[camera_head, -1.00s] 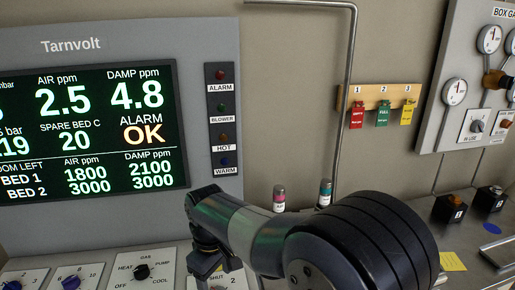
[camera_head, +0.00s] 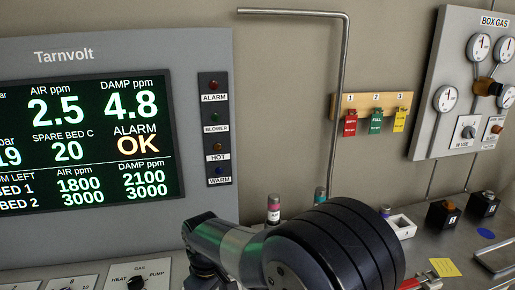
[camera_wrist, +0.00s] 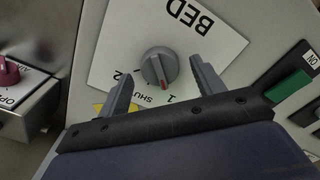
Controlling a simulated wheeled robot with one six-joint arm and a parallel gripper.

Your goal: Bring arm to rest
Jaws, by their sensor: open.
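My gripper (camera_wrist: 160,68) is open in the wrist view, its two fingers apart on either side of a grey knob (camera_wrist: 155,66). Nothing is held between them; whether a finger touches the knob I cannot tell. The knob sits on a white plate (camera_wrist: 108,52) marked BED, SHUT, 1 and 2, and its red mark points towards 1. In the head view my arm covers the lower middle, and the gripper's fingers are hidden.
A Tarnvolt screen (camera_head: 80,135) reading ALARM OK stands at the left. Knob panels (camera_head: 120,275) lie below it. Tags 1, 2 and 3 hang on a wooden rack (camera_head: 375,103). A BOX GAS gauge panel (camera_head: 450,70) is at the right. A maroon knob (camera_wrist: 8,70) shows in the wrist view.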

